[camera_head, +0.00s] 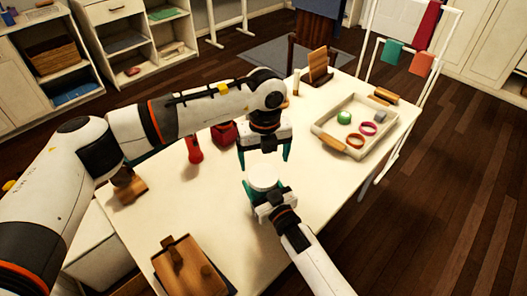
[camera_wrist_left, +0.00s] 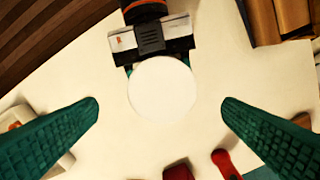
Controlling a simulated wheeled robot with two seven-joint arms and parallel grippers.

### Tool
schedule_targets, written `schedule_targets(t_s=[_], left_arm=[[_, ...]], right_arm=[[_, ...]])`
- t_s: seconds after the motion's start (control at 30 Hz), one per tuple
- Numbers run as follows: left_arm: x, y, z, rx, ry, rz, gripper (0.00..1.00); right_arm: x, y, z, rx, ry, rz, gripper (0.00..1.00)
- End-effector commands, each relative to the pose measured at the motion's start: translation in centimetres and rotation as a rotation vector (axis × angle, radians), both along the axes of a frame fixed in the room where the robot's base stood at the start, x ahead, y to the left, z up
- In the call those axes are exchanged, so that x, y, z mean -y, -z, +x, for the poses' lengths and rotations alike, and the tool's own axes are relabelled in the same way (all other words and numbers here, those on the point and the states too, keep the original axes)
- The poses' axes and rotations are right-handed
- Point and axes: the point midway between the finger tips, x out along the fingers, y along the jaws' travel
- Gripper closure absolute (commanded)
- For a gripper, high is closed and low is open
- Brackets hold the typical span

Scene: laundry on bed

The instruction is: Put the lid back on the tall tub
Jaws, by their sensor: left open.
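A round white tub (camera_head: 263,184) stands near the middle of the white table. From above, in the left wrist view, its top is a plain white disc (camera_wrist_left: 162,88); I cannot tell whether that disc is a lid. No separate lid shows. My right gripper (camera_head: 264,190) reaches in from the near side with its teal fingers around the tub; in the left wrist view the disc hides most of them. My left gripper (camera_head: 264,161) is open and empty, pointing down above and just beyond the tub. Its fingers (camera_wrist_left: 160,108) are wide apart.
A red torch (camera_head: 194,150) and a red pouch (camera_head: 223,133) lie left of my left gripper. A tray (camera_head: 326,127) with rings and small items is at right. A wooden stand (camera_head: 319,66) is at the far end, wooden boards (camera_head: 182,265) at the near left.

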Motion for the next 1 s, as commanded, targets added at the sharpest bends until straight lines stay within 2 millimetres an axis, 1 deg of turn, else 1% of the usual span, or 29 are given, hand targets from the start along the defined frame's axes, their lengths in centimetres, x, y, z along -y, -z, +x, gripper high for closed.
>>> schedule_targets(t_s=[0.03, 0.13, 0.2, 0.33, 0.5, 0.77, 0.87, 1.0], left_arm=[[0.0, -0.3, -0.1, -0.003, -0.091, -0.003, 0.11], [-0.1, -0.9, -0.2, -0.007, -0.26, -0.006, 0.11], [-0.1, -1.2, -0.3, -0.009, -0.353, -0.008, 0.11], [-0.2, -1.6, -0.4, -0.013, -0.468, -0.01, 0.11], [-0.2, -1.7, -0.4, -0.014, -0.517, -0.01, 0.11], [-0.2, -1.7, -0.4, -0.014, -0.517, -0.01, 0.11], [-0.2, -1.3, -0.4, -0.015, -0.517, -0.01, 0.11], [-0.2, 0.4, -0.4, -0.016, -0.517, -0.008, 0.11]], right_arm=[[0.0, -0.1, 0.0, 0.001, 0.0, 0.0, 0.99], [0.0, 0.0, 0.0, 0.001, 0.0, 0.0, 0.99], [0.0, 0.0, 0.0, 0.0, 0.0, 0.0, 0.99], [0.0, 0.0, 0.0, 0.0, 0.0, 0.0, 0.99], [0.0, 0.0, 0.0, 0.0, 0.0, 0.0, 0.99], [0.0, 0.0, 0.0, 0.0, 0.0, 0.0, 0.99], [0.0, 0.0, 0.0, 0.0, 0.0, 0.0, 0.99], [0.0, 0.0, 0.0, 0.0, 0.0, 0.0, 0.99]])
